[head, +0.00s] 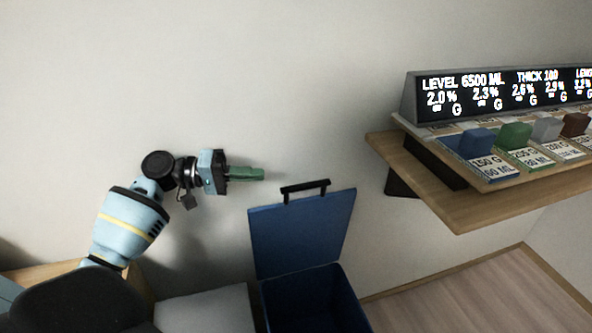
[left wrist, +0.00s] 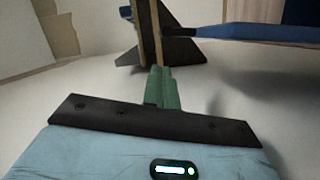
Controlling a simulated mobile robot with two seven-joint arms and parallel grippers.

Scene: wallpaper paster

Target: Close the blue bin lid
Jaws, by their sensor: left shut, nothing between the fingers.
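The blue bin (head: 312,300) stands on the floor at the bottom middle of the head view. Its blue lid (head: 302,232) is raised open, with a black handle (head: 305,187) on its top edge. My left gripper (head: 262,174) has green fingers that are shut and empty. It is up and to the left of the lid, apart from the handle in the picture. In the left wrist view the shut green fingers (left wrist: 165,82) show at the centre, and a blue edge that looks like the lid (left wrist: 265,33) shows at the upper right. My right gripper is not in view.
A wooden shelf (head: 455,205) on the right holds a display panel (head: 500,95) and several coloured blocks on labelled cards. A white box (head: 207,310) stands left of the bin. The wall above the gripper is bare, and wooden floor (head: 480,300) shows at the lower right.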

